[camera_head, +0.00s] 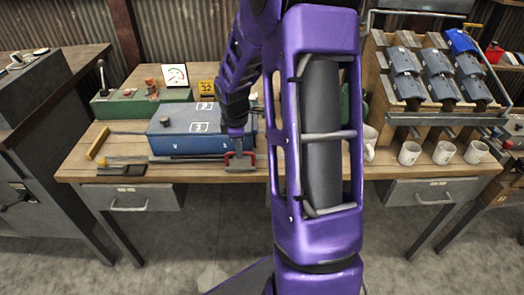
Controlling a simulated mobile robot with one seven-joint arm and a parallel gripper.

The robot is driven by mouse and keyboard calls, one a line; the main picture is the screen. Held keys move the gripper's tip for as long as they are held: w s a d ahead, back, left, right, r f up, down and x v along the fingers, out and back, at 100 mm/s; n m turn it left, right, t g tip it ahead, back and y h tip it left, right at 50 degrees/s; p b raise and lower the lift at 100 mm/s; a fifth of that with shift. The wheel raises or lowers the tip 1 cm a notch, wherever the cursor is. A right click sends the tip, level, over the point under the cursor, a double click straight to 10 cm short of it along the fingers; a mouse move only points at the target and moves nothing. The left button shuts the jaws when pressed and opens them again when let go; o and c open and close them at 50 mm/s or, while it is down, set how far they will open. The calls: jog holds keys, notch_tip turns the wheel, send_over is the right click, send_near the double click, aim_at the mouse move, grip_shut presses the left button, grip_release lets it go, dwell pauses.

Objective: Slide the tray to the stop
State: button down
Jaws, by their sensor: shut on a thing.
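A blue box-like body with a grey top (180,132), which I take for the tray, lies on the wooden workbench left of centre. My gripper (240,163) points down at its front right end, low over the bench's front edge. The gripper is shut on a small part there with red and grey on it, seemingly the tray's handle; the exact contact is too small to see. A yellow bar (98,143) lies on the bench left of the tray, apart from it; I cannot tell whether it is the stop. My purple arm hides the bench right of the gripper.
A small dark block (121,170) lies at the front left. Several white mugs (409,153) stand at right below a rack (378,85) of grey parts. Bench (75,172) is fairly clear far left.

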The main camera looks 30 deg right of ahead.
jog(key=w+a, duration=0.3)
jog(key=a, duration=0.3)
jog(key=w+a, duration=0.4)
jog(key=a, duration=0.2)
jog(key=w+a, duration=0.4)
jog(key=a, duration=0.2)
jog(key=shift+w+a+p, duration=0.15)
jog(key=shift+a+p, duration=0.15)
jog(key=shift+a, duration=0.05)
jog(key=c, duration=0.9)
grip_release()
jog(key=shift+w+a, duration=0.1)
jog(key=s+r+p, duration=0.1)
jog(key=r, duration=0.4)
jog(key=s+a+r, duration=0.1)
jog(key=r, duration=0.5)
jog(key=s+r+p, duration=0.1)
jog(key=r, duration=0.5)
jog(key=shift+a+p, duration=0.3)
jog(key=shift+p, duration=0.05)
